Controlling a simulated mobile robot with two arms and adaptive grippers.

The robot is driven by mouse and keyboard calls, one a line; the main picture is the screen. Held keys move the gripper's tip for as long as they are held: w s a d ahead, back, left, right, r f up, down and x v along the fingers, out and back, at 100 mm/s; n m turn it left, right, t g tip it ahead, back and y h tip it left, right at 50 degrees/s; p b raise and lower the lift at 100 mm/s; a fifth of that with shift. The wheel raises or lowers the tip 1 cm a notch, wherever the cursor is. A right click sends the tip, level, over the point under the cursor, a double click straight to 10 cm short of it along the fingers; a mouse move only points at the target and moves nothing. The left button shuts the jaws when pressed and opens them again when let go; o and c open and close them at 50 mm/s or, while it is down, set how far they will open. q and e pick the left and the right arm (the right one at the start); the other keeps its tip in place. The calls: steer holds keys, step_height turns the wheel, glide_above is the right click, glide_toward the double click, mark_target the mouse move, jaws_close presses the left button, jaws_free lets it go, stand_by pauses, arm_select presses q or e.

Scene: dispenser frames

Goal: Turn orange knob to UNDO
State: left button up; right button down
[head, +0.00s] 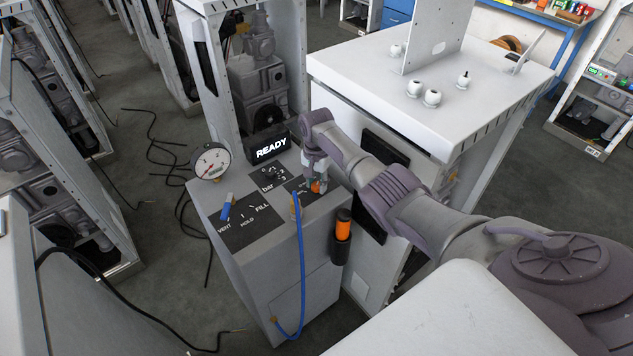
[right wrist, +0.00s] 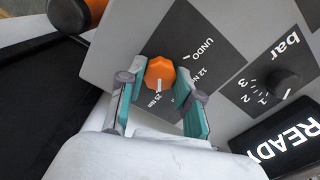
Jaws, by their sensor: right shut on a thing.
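The orange knob (right wrist: 160,72) sits on a dark label plate (right wrist: 183,57) marked UNDO, 12 Nm and 25 Nm. The white mark on the knob points toward the 25 Nm label. In the head view the knob (head: 316,187) is partly hidden by my right gripper (head: 315,180), which reaches down to the panel top. In the right wrist view my right gripper (right wrist: 162,100) has one teal-padded finger on each side of the knob and is shut on it. My left gripper is not in view.
The grey dispenser cabinet (head: 240,250) also carries a black bar knob (right wrist: 286,79), a lit READY display (head: 270,148), a round gauge (head: 210,162) and a blue lever (head: 226,208). A blue hose (head: 301,260) and an orange-black tool (head: 342,237) are at its front.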

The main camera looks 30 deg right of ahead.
mark_target(317, 185)
steer(key=n, duration=0.5)
steer(key=shift+n+p, duration=0.4)
steer(key=n, duration=0.5)
steer(key=shift+n, duration=0.3)
steer(key=n, duration=0.6)
steer(key=shift+d, duration=0.1)
steer(key=n, duration=0.5)
steer(key=shift+n+b, duration=0.3)
steer(key=c, duration=0.8)
jaws_free()
step_height(317, 185, up, 12)
